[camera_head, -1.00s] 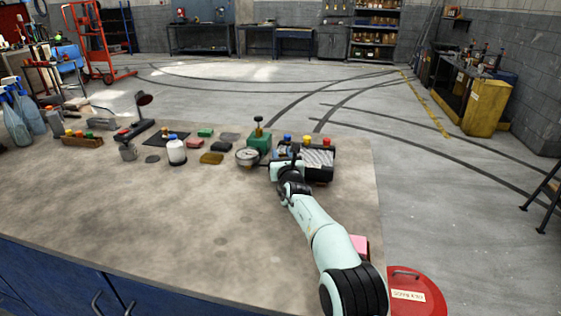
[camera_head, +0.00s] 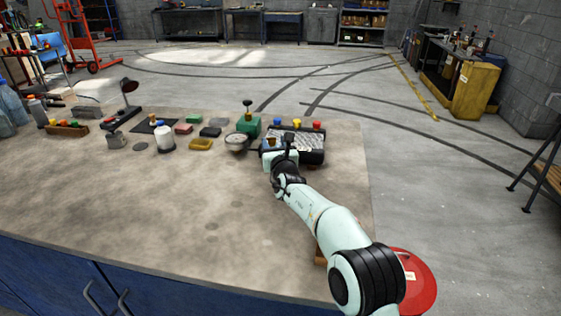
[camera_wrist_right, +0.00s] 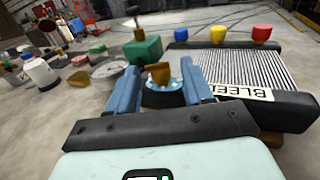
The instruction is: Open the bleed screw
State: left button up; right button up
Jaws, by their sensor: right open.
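A dark ribbed unit (camera_head: 311,142) with a label starting "BLEE" (camera_wrist_right: 243,92) stands at the bench's right end. A small brass screw (camera_wrist_right: 159,72) sits in a dark round base with a blue-white top (camera_wrist_right: 163,95), beside the unit's left end. My right gripper (camera_wrist_right: 163,84) is open, its two blue fingers on either side of the screw; whether they touch it I cannot tell. In the head view the right gripper (camera_head: 270,150) is at the unit's near left corner, partly hidden by its own wrist. My left gripper is not in view.
Left of the unit stand a round gauge (camera_head: 236,141) and a green block with a knobbed stem (camera_head: 248,125). Blue, yellow and red caps (camera_head: 297,123) top the unit's far edge. A white bottle (camera_head: 165,138) stands farther left. The bench's front is clear.

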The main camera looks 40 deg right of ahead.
aim_at(271, 139)
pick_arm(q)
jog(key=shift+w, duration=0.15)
pick_arm(e)
jog(key=v, duration=0.9)
jog(key=shift+s+a, duration=0.1)
jog(key=shift+s, duration=0.25)
jog(key=shift+r, duration=0.1)
